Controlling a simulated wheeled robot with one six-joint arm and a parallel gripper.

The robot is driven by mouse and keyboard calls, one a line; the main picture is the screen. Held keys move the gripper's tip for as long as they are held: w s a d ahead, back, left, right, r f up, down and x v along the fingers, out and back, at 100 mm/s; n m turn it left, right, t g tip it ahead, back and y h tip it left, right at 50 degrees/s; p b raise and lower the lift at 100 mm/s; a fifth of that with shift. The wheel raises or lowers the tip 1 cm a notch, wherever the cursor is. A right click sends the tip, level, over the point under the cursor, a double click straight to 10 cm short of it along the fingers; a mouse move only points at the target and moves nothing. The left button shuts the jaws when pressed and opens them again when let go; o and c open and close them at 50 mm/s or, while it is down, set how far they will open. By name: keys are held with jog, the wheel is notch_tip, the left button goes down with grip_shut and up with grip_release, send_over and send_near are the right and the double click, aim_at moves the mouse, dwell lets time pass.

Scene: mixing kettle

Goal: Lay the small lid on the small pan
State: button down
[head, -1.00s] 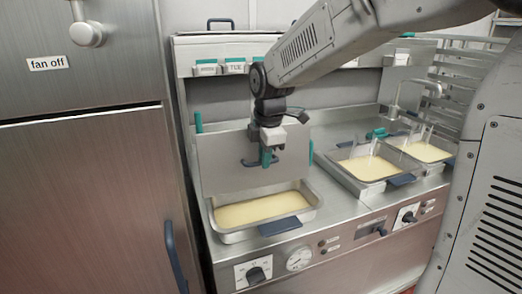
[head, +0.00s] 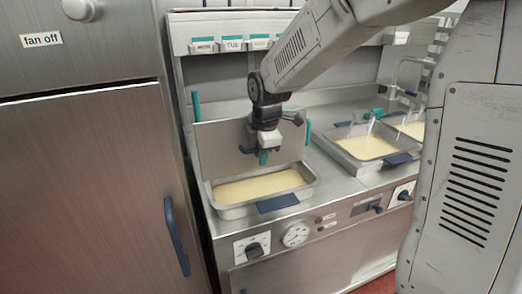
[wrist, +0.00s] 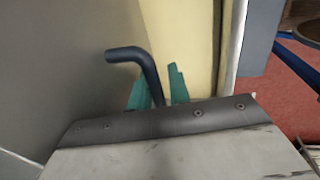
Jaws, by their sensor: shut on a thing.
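The small pan (head: 222,212) sits at the left of the steel counter, filled with pale yellow liquid and with a blue handle at its front. The small lid (head: 217,148) is a flat grey panel, steeply tilted up at the back of this pan. My gripper (head: 263,157) is in front of the lid, above the rear of the pan. In the wrist view, my gripper's teal fingertips (wrist: 158,95) are shut on the lid's dark bent handle (wrist: 127,54). The grey lid face lies left and the yellow liquid right. Part of the lid is hidden behind my gripper.
Teal posts (head: 196,106) rise beside the lid. A shelf with labelled boxes (head: 232,44) runs behind. A tall steel cabinet (head: 90,185) stands close on the left.

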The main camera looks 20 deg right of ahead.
jog(key=shift+s+f+g, duration=0.4)
jog(key=shift+s+f, duration=0.45)
jog(key=shift+f, duration=0.25)
jog(key=c, duration=1.6)
grip_release()
jog(key=shift+c, duration=0.2)
jog(key=o, duration=0.4)
jog(key=shift+w+f, duration=0.15)
jog(key=shift+w, duration=0.05)
jog(key=shift+o, duration=0.2)
jog(key=o, duration=0.5)
jog(key=shift+r, duration=0.2)
jog(key=shift+c, duration=0.2)
jog(key=shift+w, duration=0.1)
jog(key=shift+r, duration=0.15)
notch_tip(320, 180, up, 7)
jog(key=s, duration=0.1)
